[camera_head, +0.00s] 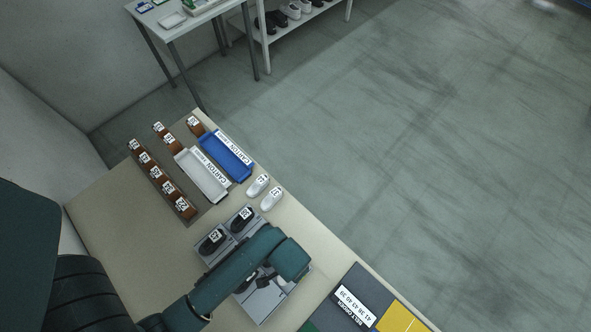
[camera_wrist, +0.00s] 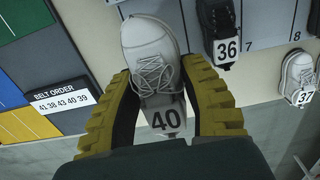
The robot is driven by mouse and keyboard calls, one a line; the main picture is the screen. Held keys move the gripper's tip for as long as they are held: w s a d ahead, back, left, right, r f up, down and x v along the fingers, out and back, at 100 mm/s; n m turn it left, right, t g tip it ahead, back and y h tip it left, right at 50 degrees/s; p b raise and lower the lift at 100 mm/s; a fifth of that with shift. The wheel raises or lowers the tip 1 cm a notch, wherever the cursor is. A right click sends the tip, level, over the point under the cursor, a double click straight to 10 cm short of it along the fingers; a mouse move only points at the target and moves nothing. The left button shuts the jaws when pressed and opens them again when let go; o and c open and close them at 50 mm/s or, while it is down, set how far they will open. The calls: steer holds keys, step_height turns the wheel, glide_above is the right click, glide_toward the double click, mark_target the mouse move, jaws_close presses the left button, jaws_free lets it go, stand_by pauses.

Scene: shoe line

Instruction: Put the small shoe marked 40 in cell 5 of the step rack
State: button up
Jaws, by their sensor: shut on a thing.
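My gripper (camera_wrist: 165,115) has yellow-green fingers in the wrist view, shut on a white shoe marked 40 (camera_wrist: 152,60). The shoe lies between the fingers with its toe away from the wrist and its 40 tag toward it. The grey step rack (camera_wrist: 270,22) is beyond and to the right in the wrist view, with numbers 7 and 8 readable; cell 5 cannot be made out. A dark shoe marked 36 (camera_wrist: 220,25) sits in the rack. In the head view the rack (camera_head: 263,309) is partly covered by my arm, which hides my gripper.
White shoes, one marked 37 (camera_head: 271,199), stand on the table beside the rack. The belt order board (camera_head: 352,305) is at the front.

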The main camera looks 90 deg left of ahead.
step_height(320, 180, down, 9)
steer(key=shift+r+b, duration=0.1)
steer(key=shift+b, duration=0.45)
steer(key=shift+f, duration=0.2)
steer(key=o, duration=1.1)
steer(key=shift+r, duration=0.1)
